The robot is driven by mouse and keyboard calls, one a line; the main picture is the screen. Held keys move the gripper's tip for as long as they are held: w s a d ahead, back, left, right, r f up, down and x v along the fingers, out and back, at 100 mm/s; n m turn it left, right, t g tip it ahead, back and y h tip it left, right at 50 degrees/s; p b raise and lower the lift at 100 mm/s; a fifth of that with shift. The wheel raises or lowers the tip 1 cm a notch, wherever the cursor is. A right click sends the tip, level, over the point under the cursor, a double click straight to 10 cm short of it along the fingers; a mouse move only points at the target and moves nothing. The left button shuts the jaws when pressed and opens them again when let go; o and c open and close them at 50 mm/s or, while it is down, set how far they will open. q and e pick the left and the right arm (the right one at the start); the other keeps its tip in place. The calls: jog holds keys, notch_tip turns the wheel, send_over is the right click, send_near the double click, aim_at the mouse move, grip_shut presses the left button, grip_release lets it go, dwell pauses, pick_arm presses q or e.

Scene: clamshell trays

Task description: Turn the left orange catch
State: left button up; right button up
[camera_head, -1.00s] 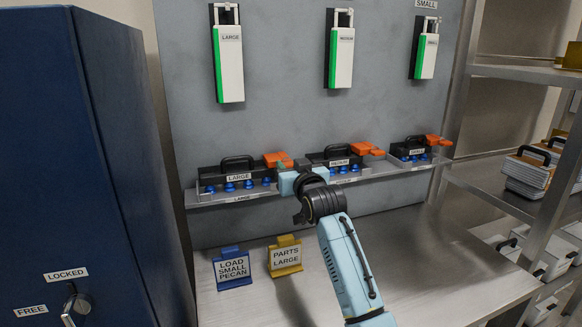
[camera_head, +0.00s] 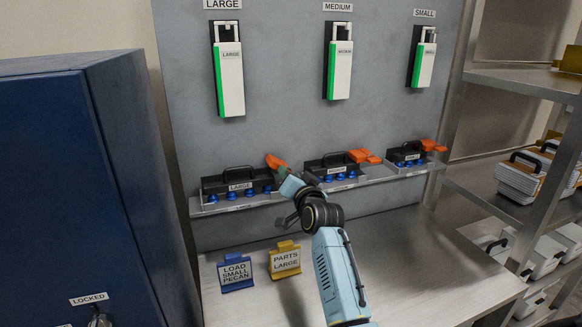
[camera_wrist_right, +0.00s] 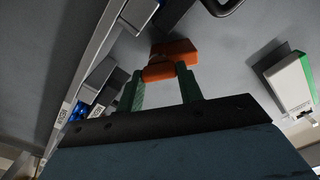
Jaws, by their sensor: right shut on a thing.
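The left orange catch (camera_head: 274,161) is at the right end of the black LARGE tray (camera_head: 222,184), on the shelf of the grey panel. It slants down to the right in the head view. My right gripper (camera_head: 284,172) is at the catch's lower right end, shut on it. In the right wrist view the orange catch (camera_wrist_right: 173,50) sits at the tips of the green fingers (camera_wrist_right: 160,72), which partly hide it. My left gripper is in no view.
MEDIUM (camera_head: 329,171) and SMALL (camera_head: 408,154) trays with their own orange catches stand to the right. Blue LOAD SMALL PECAN (camera_head: 235,287) and yellow PARTS LARGE (camera_head: 285,273) signs stand on the metal bench below. A blue cabinet (camera_head: 70,180) is at left, racks at right.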

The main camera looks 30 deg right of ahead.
jog(key=m+p, duration=0.3)
jog(key=m, duration=0.2)
jog(key=shift+d+m+p, duration=0.1)
jog(key=shift+m+p, duration=0.2)
jog(key=shift+p, duration=0.1)
jog(key=m+p, duration=0.2)
jog(key=m, duration=0.2)
jog(key=shift+f+m, duration=0.15)
jog(key=shift+m, duration=0.55)
jog(key=o, duration=1)
jog(key=v, duration=1.3)
jog(key=shift+s+f, duration=0.1)
jog(key=shift+s, duration=0.15)
